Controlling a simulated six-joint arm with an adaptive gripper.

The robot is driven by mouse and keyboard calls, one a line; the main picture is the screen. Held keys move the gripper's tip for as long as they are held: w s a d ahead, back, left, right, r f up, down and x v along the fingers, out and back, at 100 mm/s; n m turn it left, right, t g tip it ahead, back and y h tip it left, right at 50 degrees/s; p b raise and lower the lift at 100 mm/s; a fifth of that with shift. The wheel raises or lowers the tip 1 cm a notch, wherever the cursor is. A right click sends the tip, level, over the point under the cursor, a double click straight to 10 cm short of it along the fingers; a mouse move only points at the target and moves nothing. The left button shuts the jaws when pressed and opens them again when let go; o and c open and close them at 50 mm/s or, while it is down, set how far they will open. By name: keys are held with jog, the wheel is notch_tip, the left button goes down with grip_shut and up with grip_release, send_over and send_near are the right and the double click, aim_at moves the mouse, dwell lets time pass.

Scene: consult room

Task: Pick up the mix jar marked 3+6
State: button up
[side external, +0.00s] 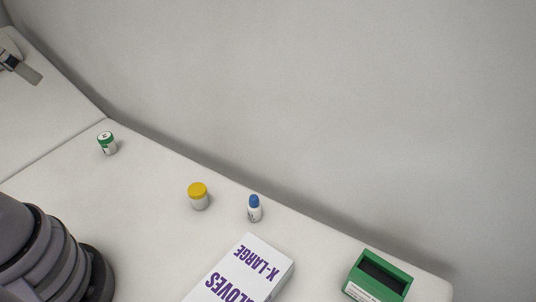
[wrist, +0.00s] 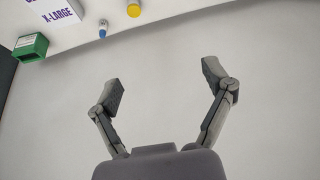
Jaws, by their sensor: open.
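I cannot read 3+6 on either jar, so I cannot tell which is marked. My gripper (wrist: 163,82) is open and empty, with only plain pale surface between its fingers. It is apart from both jars. The green-lidded jar is out of the wrist view.
A white bottle with a blue cap (side external: 254,208) stands right of the yellow-lidded jar. A glove box marked X-LARGE (side external: 262,258) lies in front of it. A green slotted box (side external: 378,277) sits at the right. The white table (side external: 150,205) is clear between the jars; a wall rises behind.

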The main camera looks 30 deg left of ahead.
jog(key=w+a+f+g+y, duration=0.1)
jog(key=a+f+g+y, duration=0.2)
jog(key=a+f+g, duration=0.15)
jog(key=m+g+y, duration=0.2)
jog(key=m+y, duration=1.3)
jog(key=m, duration=0.1)
send_over(109, 144)
jog(key=s+d, duration=0.3)
jog(key=d, duration=0.2)
notch_tip(109, 144, down, 18)
jog(key=f+m+t, duration=0.1)
jog(key=f+t, duration=0.1)
jog(key=f, duration=0.3)
jog(key=w+f+m+t, duration=0.1)
jog(key=f+m, duration=0.1)
jog(key=f, duration=0.4)
jog(key=f+m+t, duration=0.2)
jog(key=f, duration=0.3)
jog(key=shift+w+d+f+t+h, duration=0.2)
jog(key=shift+w+d+t+h, duration=0.1)
jog(key=shift+t+h, duration=0.1)
jog(key=shift+x, duration=3.85)
